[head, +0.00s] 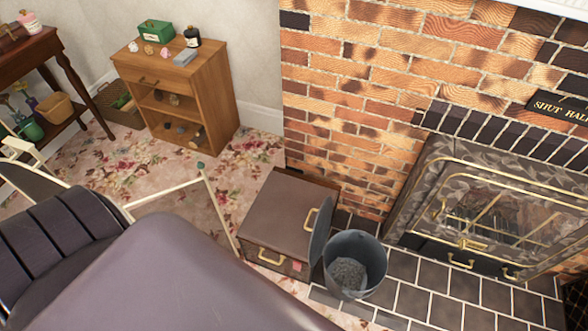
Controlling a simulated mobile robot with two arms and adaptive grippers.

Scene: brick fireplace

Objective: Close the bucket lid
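A dark grey metal bucket (371,262) stands on the dark hearth tiles in front of the fireplace. It has grey, ash-like material (347,273) inside. Its dark round lid (320,229) stands open, tilted up on the left side of the bucket, close to the brown chest. The bucket's mouth is uncovered. Neither of my grippers shows in the head view.
A brown chest (277,215) with brass handles stands left of the bucket. The fireplace (475,215) with its brass-edged screen is to the right. A large dark purplish surface (170,280) fills the foreground. A wooden shelf unit (185,100) stands farther back.

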